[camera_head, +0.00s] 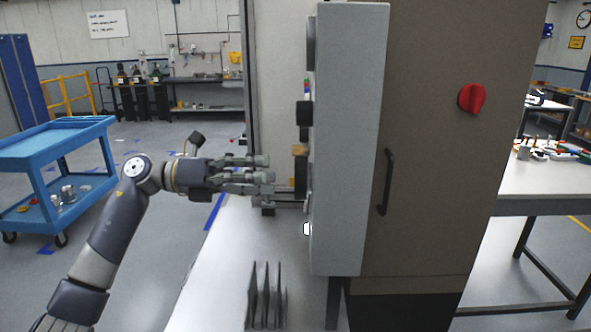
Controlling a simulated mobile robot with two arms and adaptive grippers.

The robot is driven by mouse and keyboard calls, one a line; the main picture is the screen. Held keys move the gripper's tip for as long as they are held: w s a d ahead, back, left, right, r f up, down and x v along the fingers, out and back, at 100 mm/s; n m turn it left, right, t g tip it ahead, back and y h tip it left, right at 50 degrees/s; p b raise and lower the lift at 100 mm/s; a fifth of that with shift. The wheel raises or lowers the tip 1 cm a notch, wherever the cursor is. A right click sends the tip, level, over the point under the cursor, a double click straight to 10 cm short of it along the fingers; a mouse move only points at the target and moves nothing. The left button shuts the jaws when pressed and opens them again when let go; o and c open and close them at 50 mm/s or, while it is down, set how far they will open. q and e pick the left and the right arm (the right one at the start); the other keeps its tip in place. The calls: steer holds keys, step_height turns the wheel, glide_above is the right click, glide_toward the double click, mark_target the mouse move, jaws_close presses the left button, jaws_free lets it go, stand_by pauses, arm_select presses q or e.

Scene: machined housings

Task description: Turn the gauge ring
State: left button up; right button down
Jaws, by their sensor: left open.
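My left gripper (267,170) reaches in from the left, its fingers pointing right toward the edge-on front of a tall grey panel (348,140). Its fingers are apart, and I see nothing held between them. Just beyond the fingertips, a dark upright block (301,180) and a small tan piece (299,149) stick out from the panel's hidden side. I cannot tell whether the fingers touch them. I cannot make out the gauge ring; the panel's face is turned away from this view. My right gripper does not show.
A brown cabinet with a red knob (472,97) and a black handle (386,181) fills the right of the panel. Thin grey upright plates (265,296) stand on the pale surface below my gripper. A blue cart (55,142) stands left. A white table (545,178) is at right.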

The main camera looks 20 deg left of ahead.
mark_target(296, 178)
arm_select(q)
steer(key=p+x, duration=0.2)
steer(key=x, duration=0.4)
steer(key=shift+w+f, duration=0.1)
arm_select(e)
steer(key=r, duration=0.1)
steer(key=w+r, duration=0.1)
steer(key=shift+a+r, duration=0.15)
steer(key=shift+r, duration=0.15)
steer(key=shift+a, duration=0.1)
arm_select(q)
steer(key=shift+a, duration=0.1)
steer(key=shift+c, duration=0.8)
steer(key=c, duration=0.9)
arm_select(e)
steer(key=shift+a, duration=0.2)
